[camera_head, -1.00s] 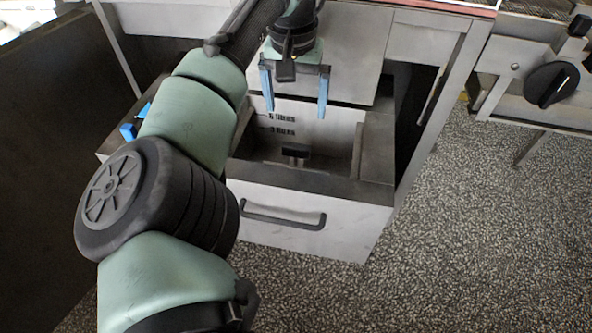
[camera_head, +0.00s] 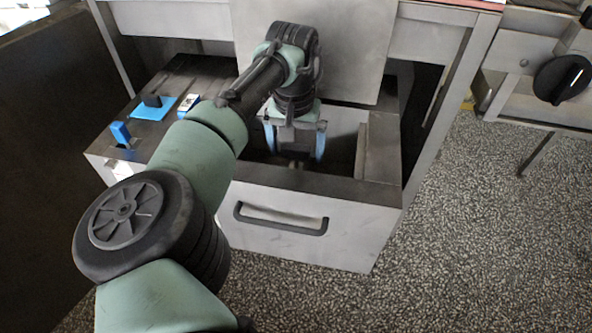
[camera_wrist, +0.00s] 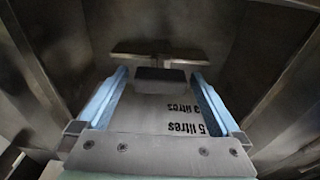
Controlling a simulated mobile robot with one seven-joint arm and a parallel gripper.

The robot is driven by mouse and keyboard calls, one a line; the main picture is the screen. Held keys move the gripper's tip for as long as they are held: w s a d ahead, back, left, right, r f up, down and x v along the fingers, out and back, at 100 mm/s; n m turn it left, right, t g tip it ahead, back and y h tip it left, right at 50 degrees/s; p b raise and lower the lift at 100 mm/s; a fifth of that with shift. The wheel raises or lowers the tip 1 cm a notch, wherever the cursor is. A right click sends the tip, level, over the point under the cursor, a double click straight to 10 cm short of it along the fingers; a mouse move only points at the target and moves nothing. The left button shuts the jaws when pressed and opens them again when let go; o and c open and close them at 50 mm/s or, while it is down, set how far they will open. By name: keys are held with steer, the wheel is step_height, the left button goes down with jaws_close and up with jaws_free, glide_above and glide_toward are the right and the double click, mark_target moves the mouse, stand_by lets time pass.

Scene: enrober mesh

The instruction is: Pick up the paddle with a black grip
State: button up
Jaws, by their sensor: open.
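A dark block-shaped grip (camera_wrist: 160,75) shows in the wrist view, between the tips of my gripper's fingers, with a grey metal crosspiece (camera_wrist: 153,59) just beyond it. I take this for the black grip of the paddle; most of the paddle's body is hidden. My gripper (camera_wrist: 160,73) is open, with one blue finger on each side of the grip; I cannot tell whether either touches it.
A pale panel (camera_wrist: 180,114) with litre markings lies between the fingers. Drawer walls stand close on both sides. To the left are a blue plate (camera_head: 143,112) with a black knob (camera_head: 152,100) and a blue block (camera_head: 120,132). Speckled floor (camera_head: 480,240) is clear at right.

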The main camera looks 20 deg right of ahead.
steer(key=c, duration=1.2)
steer(key=shift+r+p, duration=6.75)
steer(key=shift+r, duration=2.65)
